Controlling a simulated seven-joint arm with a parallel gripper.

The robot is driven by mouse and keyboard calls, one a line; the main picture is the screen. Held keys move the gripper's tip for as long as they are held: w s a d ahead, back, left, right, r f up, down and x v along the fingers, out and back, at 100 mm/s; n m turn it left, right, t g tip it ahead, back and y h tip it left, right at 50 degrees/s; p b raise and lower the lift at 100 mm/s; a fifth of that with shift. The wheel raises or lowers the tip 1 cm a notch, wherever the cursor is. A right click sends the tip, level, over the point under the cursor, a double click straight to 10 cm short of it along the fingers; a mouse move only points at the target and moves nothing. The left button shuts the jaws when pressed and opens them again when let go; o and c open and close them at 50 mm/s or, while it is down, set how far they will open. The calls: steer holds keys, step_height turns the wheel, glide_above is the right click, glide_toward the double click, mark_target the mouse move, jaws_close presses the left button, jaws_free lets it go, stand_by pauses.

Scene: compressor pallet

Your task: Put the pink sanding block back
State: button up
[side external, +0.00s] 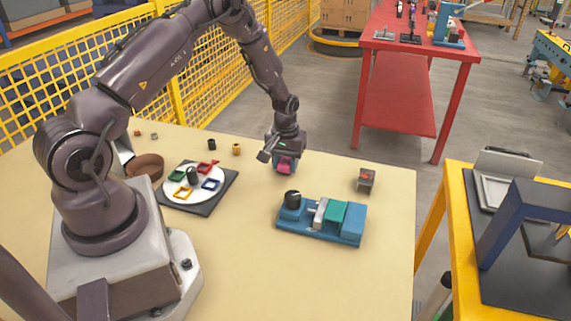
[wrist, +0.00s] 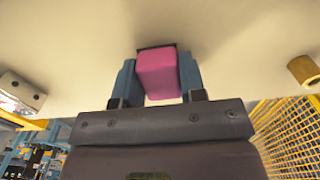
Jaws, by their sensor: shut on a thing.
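The pink sanding block (side external: 284,168) is between the fingers of my gripper (side external: 284,171), low over the far middle of the tan table. In the wrist view, the pink block (wrist: 158,75) sits between my gripper's two blue fingers (wrist: 158,82), which are shut on it. A dark edge shows at the block's far end; I cannot tell whether it is part of the block or something under it. I cannot tell whether the block touches the table.
A blue fixture (side external: 322,231) with a black knob stands nearer the camera. A small grey box (side external: 366,181) is to the right. A yellow cylinder (side external: 236,149), a black cylinder (side external: 212,144), a white disc (side external: 180,209) with coloured frames and a brown bowl (side external: 145,166) are left.

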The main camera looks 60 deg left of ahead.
steer(key=shift+f, duration=0.35)
steer(key=shift+f, duration=0.1)
steer(key=o, duration=0.9)
